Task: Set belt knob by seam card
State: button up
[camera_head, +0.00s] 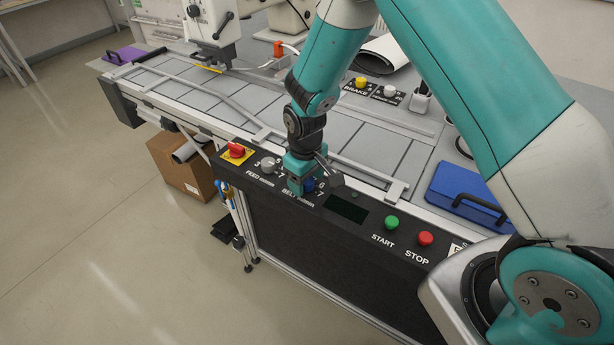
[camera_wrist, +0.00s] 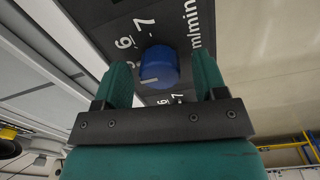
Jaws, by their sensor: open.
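The blue belt knob (camera_wrist: 160,64) shows in the wrist view on the black panel, between my gripper's two teal fingers (camera_wrist: 163,74). The fingers stand apart on either side of it; I cannot tell whether they touch it. A pale pointer line on the knob points left in that view, near a partly hidden mark below the 6. In the head view my gripper (camera_head: 303,176) is over the BELT scale and the knob (camera_head: 308,185) is mostly hidden. I cannot pick out a seam card for sure; a small white label with a black mark (camera_head: 457,249) sits at the panel's right.
Left of the belt knob are the grey feed knob (camera_head: 267,165) and a red switch on yellow (camera_head: 236,151). Right of it are a dark display (camera_head: 346,208), green START (camera_head: 392,222) and red STOP (camera_head: 425,238) buttons. A blue case (camera_head: 468,190) lies behind.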

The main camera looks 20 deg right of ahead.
jog(key=shift+f, duration=0.3)
jog(key=c, duration=0.9)
